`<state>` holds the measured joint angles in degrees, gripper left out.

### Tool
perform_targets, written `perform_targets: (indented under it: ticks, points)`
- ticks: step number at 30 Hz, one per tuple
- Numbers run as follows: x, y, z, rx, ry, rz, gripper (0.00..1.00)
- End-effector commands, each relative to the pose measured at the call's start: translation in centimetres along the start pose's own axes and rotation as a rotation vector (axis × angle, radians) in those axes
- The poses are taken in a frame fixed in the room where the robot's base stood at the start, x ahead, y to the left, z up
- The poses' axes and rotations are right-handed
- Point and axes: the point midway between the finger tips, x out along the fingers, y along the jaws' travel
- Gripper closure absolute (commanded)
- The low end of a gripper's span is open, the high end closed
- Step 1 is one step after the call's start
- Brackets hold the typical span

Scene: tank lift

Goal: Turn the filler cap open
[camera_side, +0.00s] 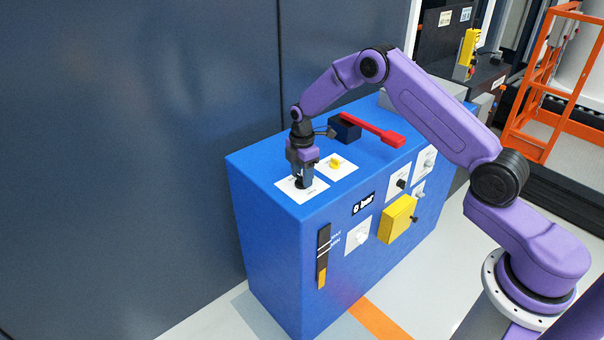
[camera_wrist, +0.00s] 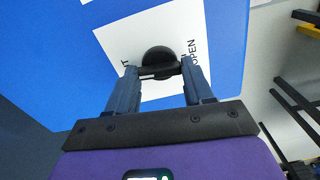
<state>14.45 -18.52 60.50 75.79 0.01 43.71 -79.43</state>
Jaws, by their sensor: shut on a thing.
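The filler cap (camera_wrist: 158,60) is a round black knob on a white plate (camera_wrist: 112,40) on top of the blue cabinet. The plate reads "OPEN" to the right of the cap in the wrist view; the lettering on its left is mostly hidden. My gripper (camera_wrist: 158,71) is shut on the cap, one finger on each side of it. In the side view my gripper (camera_side: 303,180) points down at the white plate (camera_side: 285,187) near the cabinet's left end. The cap is mostly hidden by the fingers there.
On the blue cabinet (camera_side: 270,260), a yellow knob (camera_side: 336,161) stands close beside my gripper. A red lever (camera_side: 370,128) on a dark block lies farther back.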

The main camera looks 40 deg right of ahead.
Motion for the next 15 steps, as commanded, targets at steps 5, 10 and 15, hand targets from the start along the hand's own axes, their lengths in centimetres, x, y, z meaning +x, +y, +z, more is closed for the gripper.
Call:
perform_targets:
  ticks: [5,10,15]
  points:
    - [-0.08,0.02,0.00,0.139,0.000,0.001,0.79]
    - [-0.08,0.03,0.01,0.300,0.000,0.001,0.79]
    - [-0.09,0.03,0.00,0.462,0.000,0.001,0.79]
